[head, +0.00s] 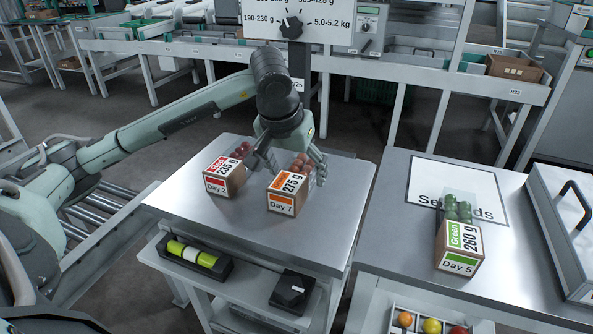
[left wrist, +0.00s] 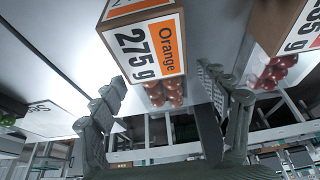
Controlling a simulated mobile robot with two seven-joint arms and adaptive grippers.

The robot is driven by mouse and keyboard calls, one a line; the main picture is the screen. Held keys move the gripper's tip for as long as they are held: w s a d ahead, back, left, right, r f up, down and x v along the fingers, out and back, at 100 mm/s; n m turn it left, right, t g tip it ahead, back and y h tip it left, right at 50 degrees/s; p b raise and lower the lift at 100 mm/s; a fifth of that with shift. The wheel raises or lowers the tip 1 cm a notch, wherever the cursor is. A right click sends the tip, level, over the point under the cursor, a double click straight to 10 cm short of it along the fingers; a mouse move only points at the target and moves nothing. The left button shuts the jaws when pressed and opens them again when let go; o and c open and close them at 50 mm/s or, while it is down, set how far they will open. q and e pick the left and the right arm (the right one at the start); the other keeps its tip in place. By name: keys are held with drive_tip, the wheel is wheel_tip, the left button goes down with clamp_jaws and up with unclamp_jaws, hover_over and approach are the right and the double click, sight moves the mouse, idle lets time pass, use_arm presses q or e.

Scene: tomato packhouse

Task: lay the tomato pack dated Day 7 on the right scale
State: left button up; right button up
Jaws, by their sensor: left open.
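The Day 7 pack (head: 287,193) is a cardboard box with an orange "275 g" label and orange-red tomatoes, on the left metal table (head: 225,228). In the left wrist view the pack (left wrist: 160,50) shows its "Orange 275 g" face at top centre. My left gripper (head: 293,162) is open at the pack's far end, one finger to each side of the tomatoes. In the left wrist view the gripper (left wrist: 162,88) has its fingers apart, with the tomatoes between them; contact cannot be told. My right gripper is out of view. I cannot make out which surface is the right scale.
A red-labelled 235 g pack (head: 226,179) stands close left of the Day 7 pack. A green-labelled Day 5 pack (head: 459,245) stands on the right table (head: 392,225), partly over a "Seconds" sheet (head: 427,183). A handled grey panel (head: 560,245) is at far right. The left table's front is clear.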

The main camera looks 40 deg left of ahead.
use_arm(q)
drive_tip(key=v, duration=1)
drive_tip(key=shift+s+r, duration=0.15)
drive_tip(key=shift+r, duration=0.2)
drive_tip(key=shift+s+r, duration=0.2)
drive_tip(key=shift+r, duration=0.15)
